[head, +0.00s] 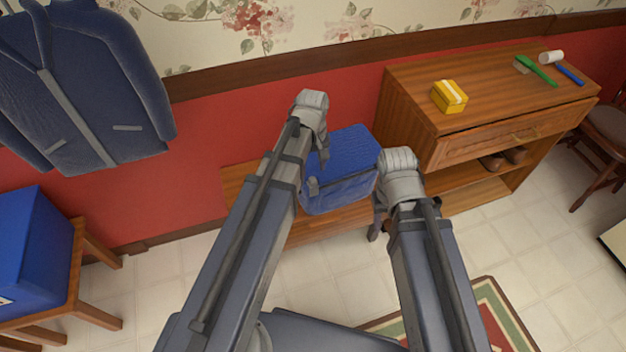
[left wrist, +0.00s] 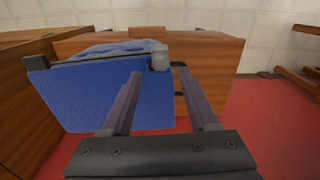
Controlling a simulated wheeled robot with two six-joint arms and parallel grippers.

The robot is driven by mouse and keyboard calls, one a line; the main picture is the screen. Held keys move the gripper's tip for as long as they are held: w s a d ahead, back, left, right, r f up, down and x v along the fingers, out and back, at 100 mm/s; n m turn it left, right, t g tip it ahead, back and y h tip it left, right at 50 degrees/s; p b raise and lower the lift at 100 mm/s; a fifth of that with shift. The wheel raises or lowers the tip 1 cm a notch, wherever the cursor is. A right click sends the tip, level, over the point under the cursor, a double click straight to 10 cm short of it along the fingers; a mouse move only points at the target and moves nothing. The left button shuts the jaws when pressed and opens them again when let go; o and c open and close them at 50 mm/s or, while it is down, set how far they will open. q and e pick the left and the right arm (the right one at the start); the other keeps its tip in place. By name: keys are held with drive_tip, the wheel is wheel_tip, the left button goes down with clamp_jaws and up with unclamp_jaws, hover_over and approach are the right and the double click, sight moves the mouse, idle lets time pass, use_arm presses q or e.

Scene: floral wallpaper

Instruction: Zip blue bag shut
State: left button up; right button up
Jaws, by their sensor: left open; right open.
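The blue bag (head: 346,150) sits on a low wooden bench (head: 325,225) against the red wall. In the left wrist view the bag (left wrist: 95,98) has a dark strip (left wrist: 100,58) along its upper edge, with a small grey block (left wrist: 159,59) at one end, possibly the zip's slider. My left gripper (left wrist: 158,72) is open, its fingertips close to that block; contact is unclear. In the head view my left gripper (head: 313,185) is at the bag's left front corner, partly hidden by its wrist. My right gripper (head: 376,230) is open and empty, pointing down beside the bag's right side.
A wooden cabinet (head: 455,130) stands right of the bag, with a yellow box (head: 449,97) and a green brush (head: 537,70) on top. A blue box (head: 35,255) sits on a stool at left. A blue jacket (head: 85,85) hangs above. Tiled floor is open in front.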

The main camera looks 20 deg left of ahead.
sight(313, 179)
use_arm(q)
wheel_tip(313, 179, down, 5)
drive_tip(key=b, duration=0.4)
drive_tip(key=shift+r, duration=0.1)
clamp_jaws()
